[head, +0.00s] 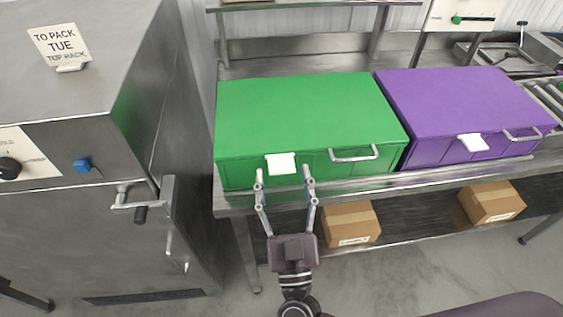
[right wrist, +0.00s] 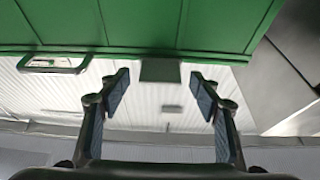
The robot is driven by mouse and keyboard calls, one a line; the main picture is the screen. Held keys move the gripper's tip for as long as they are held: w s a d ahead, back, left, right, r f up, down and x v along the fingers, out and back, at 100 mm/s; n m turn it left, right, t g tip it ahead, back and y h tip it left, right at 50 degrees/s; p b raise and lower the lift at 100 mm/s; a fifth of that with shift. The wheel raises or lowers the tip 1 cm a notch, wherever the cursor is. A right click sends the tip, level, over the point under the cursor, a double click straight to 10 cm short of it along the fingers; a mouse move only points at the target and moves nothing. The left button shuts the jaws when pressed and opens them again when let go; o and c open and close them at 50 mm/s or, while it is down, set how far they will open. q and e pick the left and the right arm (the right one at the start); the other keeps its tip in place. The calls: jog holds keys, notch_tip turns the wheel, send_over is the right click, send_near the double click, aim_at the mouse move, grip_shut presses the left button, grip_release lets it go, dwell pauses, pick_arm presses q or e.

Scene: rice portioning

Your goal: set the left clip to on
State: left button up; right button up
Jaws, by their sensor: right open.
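The green box (head: 305,108) stands on the left part of the metal bench. A white clip (head: 281,163), the left one of two, sits at its front upper edge. My right gripper (head: 282,171) is open in front of the green box, with one fingertip to each side of the clip. In the right wrist view the open gripper (right wrist: 158,82) holds nothing, and gaps show between both fingers and the clip. My left gripper is not in view.
A purple box (head: 460,100) with its own white clip (head: 473,142) stands to the right. The green box's handle (head: 354,154) is right of its clip. A steel cabinet (head: 80,235) stands at left. Cardboard boxes (head: 350,222) lie on the lower shelf.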

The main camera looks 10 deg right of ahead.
jog(key=shift+x, duration=1.05)
jog(key=shift+w, duration=0.1)
jog(key=c, duration=1.2)
jog(key=shift+o, duration=0.2)
jog(key=t+b, duration=0.1)
jog(key=b, duration=0.3)
jog(key=f+t+b, duration=0.1)
jog(key=t+b, duration=0.1)
jog(key=b, duration=0.2)
jog(key=shift+w+f+t+b, duration=0.2)
jog(key=shift+f+t+b, duration=0.1)
jog(key=shift+f+b, duration=0.1)
jog(key=shift+r+t+b, duration=0.1)
jog(key=shift+t+b, duration=0.2)
jog(key=shift+b, duration=0.25)
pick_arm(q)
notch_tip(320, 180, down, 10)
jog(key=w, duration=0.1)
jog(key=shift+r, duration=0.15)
pick_arm(e)
jog(key=shift+r, duration=0.15)
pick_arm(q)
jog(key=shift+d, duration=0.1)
